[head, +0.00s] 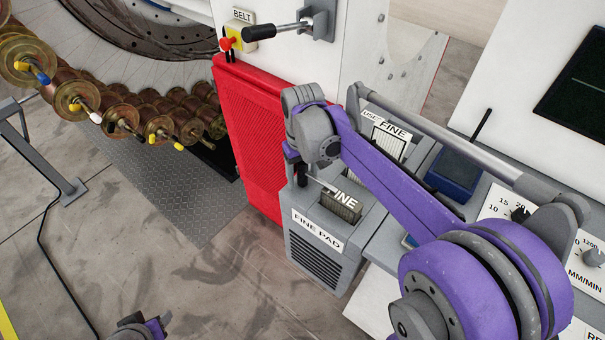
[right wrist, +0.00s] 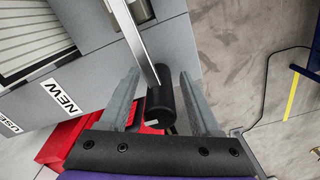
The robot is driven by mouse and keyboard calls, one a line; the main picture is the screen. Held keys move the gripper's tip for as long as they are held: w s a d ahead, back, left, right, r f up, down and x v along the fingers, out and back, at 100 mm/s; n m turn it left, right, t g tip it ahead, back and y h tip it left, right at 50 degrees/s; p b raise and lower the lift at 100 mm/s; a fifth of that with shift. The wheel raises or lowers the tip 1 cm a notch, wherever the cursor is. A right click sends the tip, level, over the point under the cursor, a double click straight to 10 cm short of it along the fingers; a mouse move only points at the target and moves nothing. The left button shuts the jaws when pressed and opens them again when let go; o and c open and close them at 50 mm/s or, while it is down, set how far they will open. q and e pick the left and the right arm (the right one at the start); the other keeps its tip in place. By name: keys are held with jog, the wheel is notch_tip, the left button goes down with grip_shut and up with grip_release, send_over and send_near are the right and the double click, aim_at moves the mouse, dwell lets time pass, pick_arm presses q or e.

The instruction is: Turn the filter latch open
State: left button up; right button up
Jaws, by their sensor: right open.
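The filter housing (head: 322,245) is a grey box labelled FINE PAD, with a pad marked FINE (head: 341,205) in its top. The latch appears to be a flat metal bar (right wrist: 133,40) ending in a black cylindrical grip (right wrist: 160,104). In the head view the bar (head: 322,184) shows thinly beside the pad; its grip is mostly behind my gripper. My right gripper (right wrist: 160,80) is open, with one finger on each side of the black grip and gaps visible. In the head view it points down at the housing's left edge (head: 296,160). My left gripper (head: 140,326) is partly cut off at the bottom; its jaws are unclear.
A red perforated guard (head: 250,135) stands just left of the housing. A second FINE pad (head: 386,140) and a blue device (head: 456,170) are to the right. Copper spools (head: 75,98) hang at the left. Floor in front of the housing is clear.

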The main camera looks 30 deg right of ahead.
grip_shut()
dwell(1.4)
